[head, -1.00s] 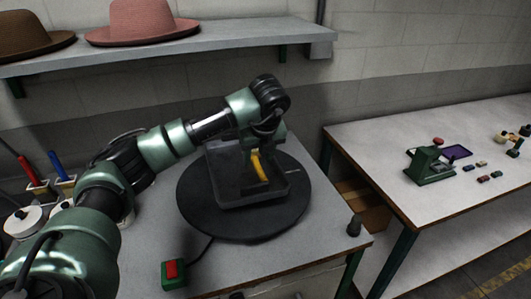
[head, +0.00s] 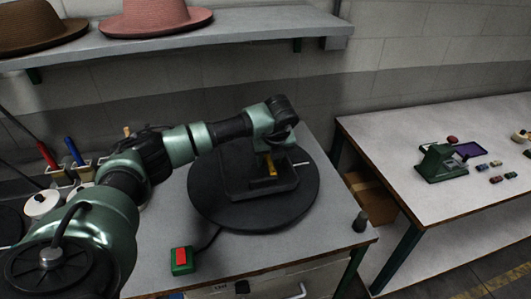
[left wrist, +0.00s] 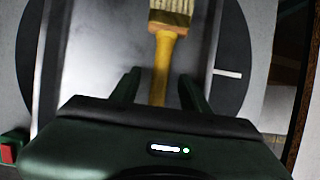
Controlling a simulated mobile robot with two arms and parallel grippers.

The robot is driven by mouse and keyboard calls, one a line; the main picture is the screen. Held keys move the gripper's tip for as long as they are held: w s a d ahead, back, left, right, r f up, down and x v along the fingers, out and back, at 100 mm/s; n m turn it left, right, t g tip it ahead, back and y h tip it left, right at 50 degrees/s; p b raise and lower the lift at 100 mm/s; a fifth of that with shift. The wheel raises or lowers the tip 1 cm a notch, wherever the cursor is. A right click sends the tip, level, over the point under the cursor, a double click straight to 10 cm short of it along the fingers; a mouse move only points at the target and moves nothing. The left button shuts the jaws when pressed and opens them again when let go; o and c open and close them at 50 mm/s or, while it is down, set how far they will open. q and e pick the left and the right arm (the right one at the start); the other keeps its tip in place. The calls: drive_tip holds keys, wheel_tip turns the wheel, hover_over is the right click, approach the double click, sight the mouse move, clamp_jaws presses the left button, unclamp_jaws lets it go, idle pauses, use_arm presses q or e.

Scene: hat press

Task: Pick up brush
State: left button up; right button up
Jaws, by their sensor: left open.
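The brush (left wrist: 163,50) has a yellow handle and pale bristles. In the left wrist view its bristles point to the top of the picture. In the head view a bit of its yellow handle (head: 271,166) shows below my left gripper. It lies in a dark shallow tray (head: 235,190) on a round black disc (head: 215,208). My left gripper (left wrist: 161,80) is open, with one finger on each side of the handle and gaps visible between. In the head view my arm hides part of the brush and tray. My right gripper is not in view.
A red button on a green box (head: 181,260) stands at the front left of the disc. A shelf (head: 255,40) with hats is behind. Another table (head: 400,200) stands at right.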

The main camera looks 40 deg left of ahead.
use_arm(q)
drive_tip(key=c, duration=0.9)
clamp_jaws()
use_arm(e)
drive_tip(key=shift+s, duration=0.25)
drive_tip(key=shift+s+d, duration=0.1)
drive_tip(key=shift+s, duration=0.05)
use_arm(q)
drive_tip(key=shift+r, duration=0.15)
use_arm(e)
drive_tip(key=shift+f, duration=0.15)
